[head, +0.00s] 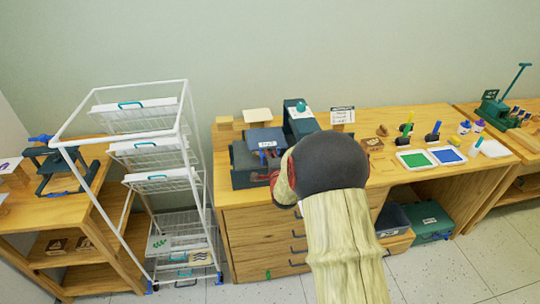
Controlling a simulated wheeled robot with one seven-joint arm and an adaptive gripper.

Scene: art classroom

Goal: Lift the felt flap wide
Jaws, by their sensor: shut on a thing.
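A dark press-like device (243,172) sits on the wooden bench. A blue-grey panel (264,136) with a small white label is raised over its bed; it may be the felt flap, but its material is too small to tell. The panel's lower right part is close to or behind my arm in the picture. My arm, with a dark rounded joint and a pale sleeve, covers the front right of the device.
A white wire rack (190,130) with paper trays stands left of the bench (400,195). Green and blue ink trays (416,159), brayers and bottles (464,127) stand at the right. A teal case (425,221) is below.

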